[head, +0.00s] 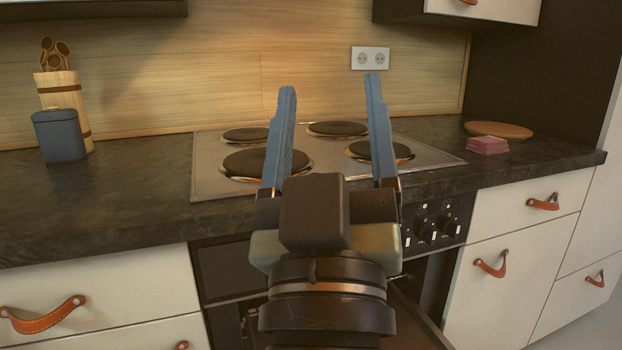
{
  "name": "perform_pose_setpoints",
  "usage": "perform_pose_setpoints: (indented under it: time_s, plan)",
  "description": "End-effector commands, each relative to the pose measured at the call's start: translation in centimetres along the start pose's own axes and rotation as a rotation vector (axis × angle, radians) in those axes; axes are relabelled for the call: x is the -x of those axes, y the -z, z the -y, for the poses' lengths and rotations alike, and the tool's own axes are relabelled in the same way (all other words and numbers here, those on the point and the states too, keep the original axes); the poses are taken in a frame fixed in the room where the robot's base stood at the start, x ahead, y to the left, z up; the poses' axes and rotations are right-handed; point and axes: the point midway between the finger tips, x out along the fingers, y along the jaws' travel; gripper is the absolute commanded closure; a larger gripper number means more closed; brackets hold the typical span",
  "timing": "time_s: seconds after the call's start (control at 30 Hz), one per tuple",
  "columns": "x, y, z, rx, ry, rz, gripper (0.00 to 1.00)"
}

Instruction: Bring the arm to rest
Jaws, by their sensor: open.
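My gripper (330,88) is in the middle of the head view, its two blue fingers spread wide and pointing up. Nothing is between the fingers. It stands in front of the stove, and its fingers overlap the cooktop (215,180) in the picture. My wrist and arm rise from the bottom centre and hide part of the stove front and cooktop.
A dark counter (100,200) runs across the view. A blue-grey canister (59,136) and a wooden utensil holder (64,92) stand at left. Pink blocks (487,145) and a round board (500,130) lie at right. The oven door (420,318) seems open below. White drawers have leather pulls (44,316).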

Motion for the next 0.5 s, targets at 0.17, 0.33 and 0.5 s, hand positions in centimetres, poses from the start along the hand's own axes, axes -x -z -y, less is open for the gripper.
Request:
perform_pose_setpoints:
  time_s: [0.17, 0.33, 0.5]
  plan:
    - [0.3, 10.7, -1.1, -0.271, 0.020, -0.196, 0.29]
    - [-3.3, 13.8, -2.0, -0.255, 0.018, -0.170, 0.29]
    - [-6.3, 17.7, -2.8, -0.253, 0.018, -0.169, 0.29]
